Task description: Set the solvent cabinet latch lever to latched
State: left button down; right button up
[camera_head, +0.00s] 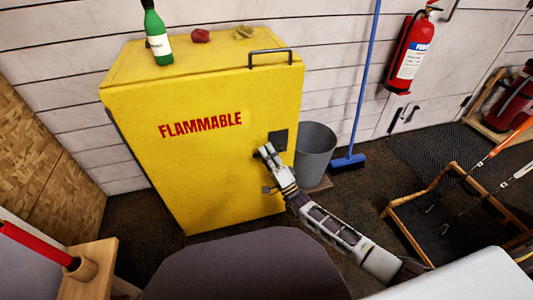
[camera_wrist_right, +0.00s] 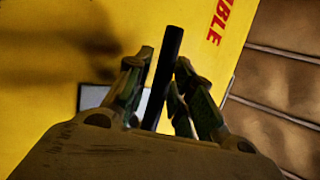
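The yellow solvent cabinet (camera_head: 200,165) with red "FLAMMABLE" lettering stands against the wall in the head view. A dark latch plate (camera_head: 279,139) is on the right part of its front. My right gripper (camera_head: 266,150) is at the front, just below and left of that plate. In the right wrist view the dark bar of the latch lever (camera_wrist_right: 170,55) runs between the two fingers of my right gripper (camera_wrist_right: 163,75), which are drawn in close around it. The lever slants slightly off upright in that view. In the head view my gripper hides most of the lever. My left gripper is not seen.
A grey bin (camera_head: 316,146) and a blue broom (camera_head: 350,160) stand right of the cabinet. A green bottle (camera_head: 157,35) and a red item (camera_head: 201,36) are on its top. A wooden-framed rack (camera_head: 410,198) with clubs is at right. A fire extinguisher (camera_head: 411,52) hangs on the wall.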

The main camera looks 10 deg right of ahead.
jog(key=shift+s+f, duration=0.1)
jog(key=v, duration=1.1)
jog(key=shift+s+f, duration=0.2)
jog(key=shift+s, duration=0.05)
jog(key=shift+d, duration=0.1)
jog(key=shift+s, duration=0.1)
dwell(0.5)
